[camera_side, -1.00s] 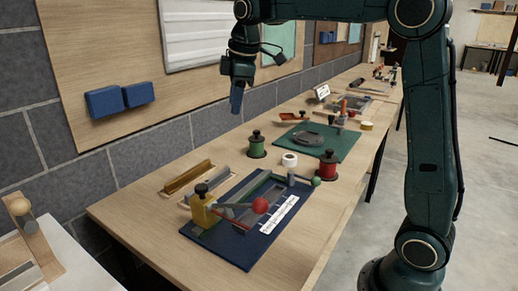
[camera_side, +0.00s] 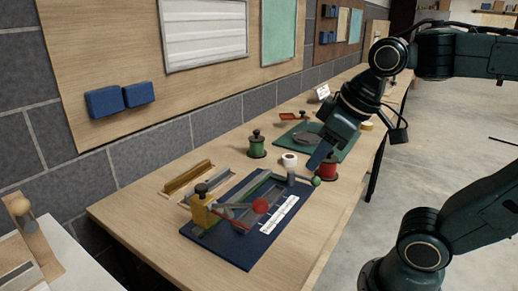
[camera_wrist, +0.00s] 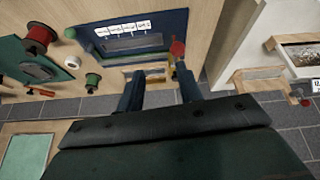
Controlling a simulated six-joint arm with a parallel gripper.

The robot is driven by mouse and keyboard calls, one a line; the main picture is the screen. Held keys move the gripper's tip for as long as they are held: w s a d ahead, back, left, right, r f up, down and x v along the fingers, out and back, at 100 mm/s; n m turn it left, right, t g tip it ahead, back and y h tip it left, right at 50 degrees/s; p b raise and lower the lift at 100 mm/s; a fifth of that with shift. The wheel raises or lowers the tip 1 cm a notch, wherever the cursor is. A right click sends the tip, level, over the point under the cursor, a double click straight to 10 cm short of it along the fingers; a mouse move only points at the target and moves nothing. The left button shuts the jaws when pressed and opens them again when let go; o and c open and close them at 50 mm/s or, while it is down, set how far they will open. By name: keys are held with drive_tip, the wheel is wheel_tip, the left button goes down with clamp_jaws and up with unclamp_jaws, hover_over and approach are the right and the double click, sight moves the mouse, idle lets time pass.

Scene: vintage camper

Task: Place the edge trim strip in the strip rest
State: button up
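A long brass-coloured strip (camera_side: 187,178) lies on the bench left of a blue fixture board (camera_side: 240,258). I cannot tell for sure which is the edge trim strip and which part is the strip rest. My gripper (camera_side: 318,162) is raised over the bench near the right end of the board, well away from the brass strip. In the wrist view my gripper (camera_wrist: 160,70) has its two fingers apart with nothing held; the low wooden holder shows beyond them.
The board carries a yellow block (camera_side: 203,211) and a red ball knob (camera_side: 260,205). A green spool (camera_side: 256,147), a white tape roll (camera_side: 289,159) and a red spool (camera_side: 328,169) stand behind it. The bench front left is clear.

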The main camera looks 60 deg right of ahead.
drive_tip(key=shift+m, duration=0.6)
drive_tip(key=shift+s+a+f, duration=0.15)
drive_tip(key=shift+s+f, duration=1.2)
drive_tip(key=shift+s, duration=0.3)
